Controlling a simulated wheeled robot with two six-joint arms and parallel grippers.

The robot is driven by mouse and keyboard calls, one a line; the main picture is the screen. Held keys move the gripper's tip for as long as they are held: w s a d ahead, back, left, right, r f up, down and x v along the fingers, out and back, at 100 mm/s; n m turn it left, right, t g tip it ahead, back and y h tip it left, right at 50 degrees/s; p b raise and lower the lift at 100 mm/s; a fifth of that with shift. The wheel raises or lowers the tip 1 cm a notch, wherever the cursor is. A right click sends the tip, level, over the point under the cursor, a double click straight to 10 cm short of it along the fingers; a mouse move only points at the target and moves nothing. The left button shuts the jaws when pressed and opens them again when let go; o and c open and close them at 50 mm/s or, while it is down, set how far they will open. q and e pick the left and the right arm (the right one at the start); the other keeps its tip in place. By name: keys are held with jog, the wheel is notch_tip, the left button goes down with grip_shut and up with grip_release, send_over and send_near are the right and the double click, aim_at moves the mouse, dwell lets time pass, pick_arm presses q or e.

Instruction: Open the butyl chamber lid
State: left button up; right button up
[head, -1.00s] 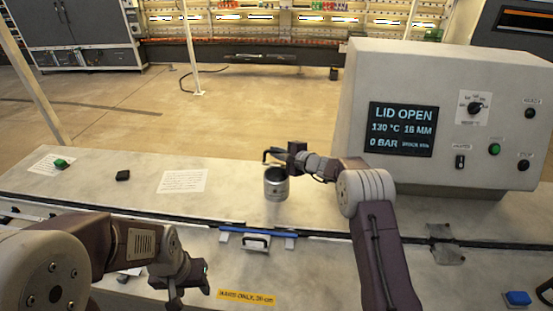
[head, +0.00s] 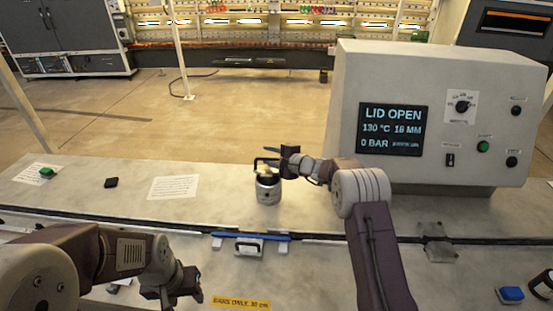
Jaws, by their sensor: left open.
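A small metal canister (head: 268,190) stands upright on the light bench in the head view. Something pale shows at its top, partly hidden by dark parts. I cannot tell whether this is a lid or the canister's contents. My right gripper (head: 264,160) is just above the canister's top, beside a dark loop. Whether its fingers are closed on anything is too small to tell. My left gripper (head: 182,291) is open and empty over the near part of the bench. The control panel screen (head: 392,129) reads "LID OPEN", 130 °C, 16 MM and 0 BAR.
A blue bar with a handle plate (head: 249,246) lies at the dark seam in front of the canister. A yellow label (head: 240,303) is nearer. The grey control box (head: 435,70) stands at the right. A paper (head: 174,188) lies left of the canister on clear bench.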

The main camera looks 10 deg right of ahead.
pick_arm(q)
notch_tip(320, 180, down, 3)
jog(key=b, duration=0.2)
jog(key=shift+f+b, duration=0.15)
jog(key=shift+b, duration=0.25)
pick_arm(e)
jog(key=v, duration=0.8)
